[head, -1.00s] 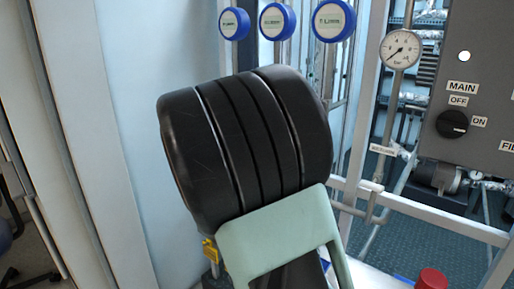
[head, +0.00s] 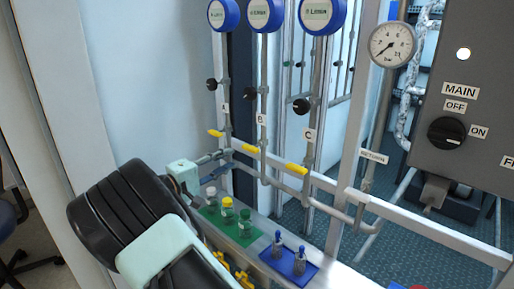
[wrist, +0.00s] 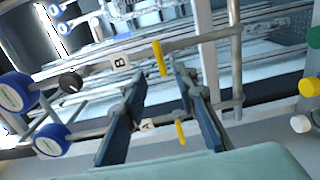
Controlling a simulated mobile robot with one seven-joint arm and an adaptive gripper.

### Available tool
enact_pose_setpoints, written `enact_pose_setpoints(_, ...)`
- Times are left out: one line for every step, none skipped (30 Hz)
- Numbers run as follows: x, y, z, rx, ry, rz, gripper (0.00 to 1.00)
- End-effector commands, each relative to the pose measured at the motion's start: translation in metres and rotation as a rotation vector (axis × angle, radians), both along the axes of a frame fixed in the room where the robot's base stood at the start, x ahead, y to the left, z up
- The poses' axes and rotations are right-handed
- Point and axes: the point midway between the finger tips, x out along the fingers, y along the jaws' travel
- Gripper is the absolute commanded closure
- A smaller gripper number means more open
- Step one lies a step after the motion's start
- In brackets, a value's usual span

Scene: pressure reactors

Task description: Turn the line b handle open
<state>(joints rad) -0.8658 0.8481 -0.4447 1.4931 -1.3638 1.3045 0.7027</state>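Line B's yellow handle (head: 250,148) is on the pipe below the B label (head: 260,119), lying sideways and sloping slightly down to the right. In the wrist view the B handle (wrist: 159,58) stands nearly upright beside its label. My gripper (wrist: 158,80) is open and empty, its two dark blue fingers apart. The B handle shows between and just beyond the fingertips, seemingly untouched. The yellow handle of line A (wrist: 180,132) shows lower, between the fingers. In the head view my arm covers much of the gripper, left of the pipes.
The yellow C handle (head: 296,168) is to the right of B. Black knobs and blue-rimmed gauges are above. Capped bottles stand on a green mat (head: 247,238), and blue-topped items on a blue mat (head: 296,278), below the pipes. A control panel (head: 480,80) is at right.

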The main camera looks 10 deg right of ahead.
Motion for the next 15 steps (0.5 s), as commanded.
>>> enact_pose_setpoints(0.002,-0.001,0.0,-0.002,-0.001,0.001,0.73)
enact_pose_setpoints(0.003,-0.003,0.0,-0.002,-0.001,0.0,0.73)
enact_pose_setpoints(0.006,-0.007,0.0,-0.002,-0.001,0.0,0.73)
enact_pose_setpoints(0.008,-0.011,0.0,-0.001,-0.002,-0.001,0.73)
enact_pose_setpoints(0.011,-0.015,0.0,-0.001,-0.002,-0.001,0.73)
enact_pose_setpoints(0.015,-0.02,0.0,-0.002,-0.002,-0.002,0.73)
enact_pose_setpoints(0.018,-0.025,0.0,-0.002,-0.002,-0.002,0.73)
enact_pose_setpoints(0.021,-0.03,0.0,-0.001,-0.002,-0.003,0.73)
enact_pose_setpoints(0.026,-0.037,0.0,-0.001,-0.002,-0.003,0.73)
enact_pose_setpoints(0.029,-0.042,0.0,-0.002,-0.001,-0.003,0.73)
enact_pose_setpoints(0.033,-0.047,0.0,-0.002,-0.001,-0.003,0.73)
enact_pose_setpoints(0.038,-0.052,0.0,-0.002,-0.001,-0.002,0.73)
enact_pose_setpoints(0.041,-0.057,0.0,-0.002,-0.001,-0.003,0.73)
enact_pose_setpoints(0.044,-0.061,0.0,-0.002,-0.001,-0.003,0.73)
enact_pose_setpoints(0.048,-0.066,0.0,-0.001,-0.001,-0.002,0.73)
